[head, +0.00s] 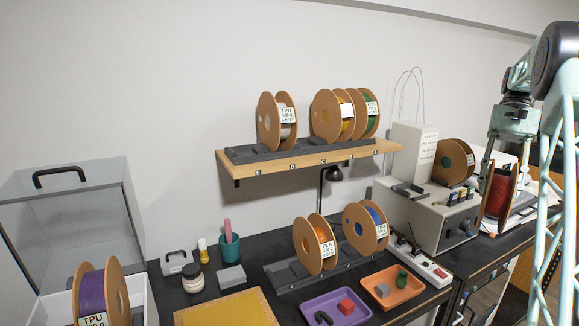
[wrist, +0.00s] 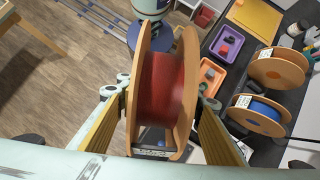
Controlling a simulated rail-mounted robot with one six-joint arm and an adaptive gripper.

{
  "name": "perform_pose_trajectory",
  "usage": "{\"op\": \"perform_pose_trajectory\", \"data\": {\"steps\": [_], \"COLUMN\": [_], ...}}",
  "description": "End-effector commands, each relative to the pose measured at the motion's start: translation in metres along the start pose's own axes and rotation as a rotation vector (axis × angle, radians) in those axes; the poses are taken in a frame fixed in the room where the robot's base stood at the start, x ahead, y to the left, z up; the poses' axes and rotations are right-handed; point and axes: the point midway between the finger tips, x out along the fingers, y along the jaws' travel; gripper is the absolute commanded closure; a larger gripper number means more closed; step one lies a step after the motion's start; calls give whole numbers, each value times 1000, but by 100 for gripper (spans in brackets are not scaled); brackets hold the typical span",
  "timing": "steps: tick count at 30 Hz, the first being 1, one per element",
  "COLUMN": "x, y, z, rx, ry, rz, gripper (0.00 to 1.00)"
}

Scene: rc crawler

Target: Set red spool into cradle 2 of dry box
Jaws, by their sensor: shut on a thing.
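The red spool (wrist: 165,90) has brown flanges and a red winding. It sits between the two fingers of my gripper (wrist: 163,103) in the wrist view, with a finger on each flange side. In the head view, my gripper (head: 503,165) is at the right, shut on the red spool (head: 498,194), which hangs beside the grey printer-like unit. The dry box (head: 46,306) is at the lower left with its grey lid (head: 75,205) raised. A purple spool (head: 92,291) labelled TPU stands in it. The cradle numbers are not readable, and part of the box is cut off.
A wall shelf (head: 300,160) holds several spools. Orange (head: 318,242) and blue (head: 367,226) spools stand on a bench rack. The grey unit (head: 425,212), power strip (head: 425,268), purple tray (head: 337,308) and orange tray (head: 398,291) lie between my gripper and the box.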

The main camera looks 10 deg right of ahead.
Motion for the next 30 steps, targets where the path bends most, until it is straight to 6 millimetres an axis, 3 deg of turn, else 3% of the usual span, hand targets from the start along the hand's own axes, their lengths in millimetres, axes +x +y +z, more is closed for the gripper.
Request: {"op": "perform_pose_trajectory", "data": {"steps": [9,30], "x": [4,4], "y": [12,13], "z": [8,9], "rx": [-102,-109], "ry": [1,1], "rz": [65,69], "gripper": [83,83]}}
